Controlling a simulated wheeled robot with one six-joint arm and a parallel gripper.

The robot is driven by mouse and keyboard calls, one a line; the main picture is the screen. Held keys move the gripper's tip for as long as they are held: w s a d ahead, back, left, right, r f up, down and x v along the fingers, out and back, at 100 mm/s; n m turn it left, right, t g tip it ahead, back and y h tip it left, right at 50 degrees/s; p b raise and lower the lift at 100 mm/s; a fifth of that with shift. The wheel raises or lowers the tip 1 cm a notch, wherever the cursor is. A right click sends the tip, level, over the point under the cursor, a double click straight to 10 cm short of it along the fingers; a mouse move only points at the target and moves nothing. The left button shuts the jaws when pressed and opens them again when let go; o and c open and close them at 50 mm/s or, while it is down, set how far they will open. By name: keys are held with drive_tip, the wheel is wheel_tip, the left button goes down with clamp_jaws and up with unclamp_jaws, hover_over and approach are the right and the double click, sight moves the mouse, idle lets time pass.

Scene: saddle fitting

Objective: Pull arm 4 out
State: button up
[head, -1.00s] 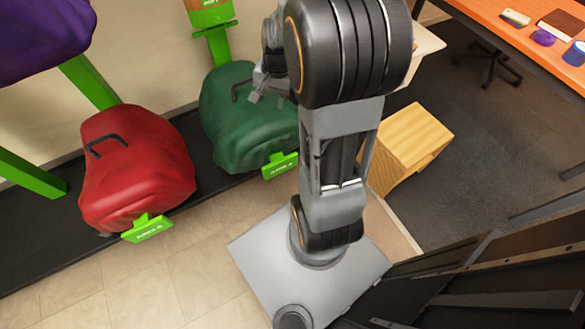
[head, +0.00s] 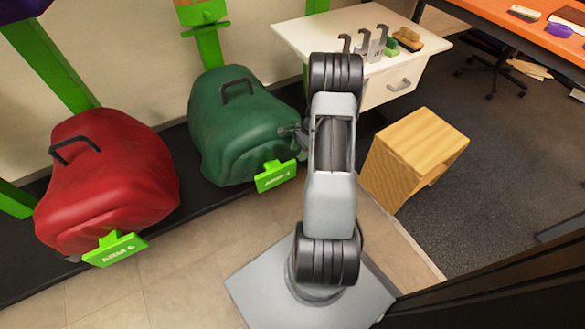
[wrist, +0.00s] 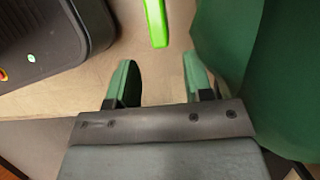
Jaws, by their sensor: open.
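A green covered saddle form (head: 240,135) with a black handle on top stands at the centre left in the head view. A bright green label plate (head: 275,176) sticks out at its lower front; its small lettering is hard to read but looks like arm 4. My gripper (head: 297,138) is beside the right side of the green cover, partly hidden by my arm. In the wrist view my gripper (wrist: 158,82) is open and empty. A bright green bar (wrist: 156,22) lies beyond the gap between the fingers. The green cover (wrist: 225,40) is close on the right.
A red covered form (head: 110,180) with its own green label plate (head: 115,248) stands at left. A wooden box (head: 410,160) stands right of my arm. A white cabinet (head: 290,40) with hooks and brushes is behind. An orange desk (head: 490,25) is at upper right. Tiled floor in front is clear.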

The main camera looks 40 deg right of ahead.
sight(293, 165)
drive_tip(key=b+x, duration=0.2)
drive_tip(key=x, duration=0.5)
drive_tip(key=shift+a+f, duration=0.15)
drive_tip(key=shift+f, duration=0.2)
clamp_jaws()
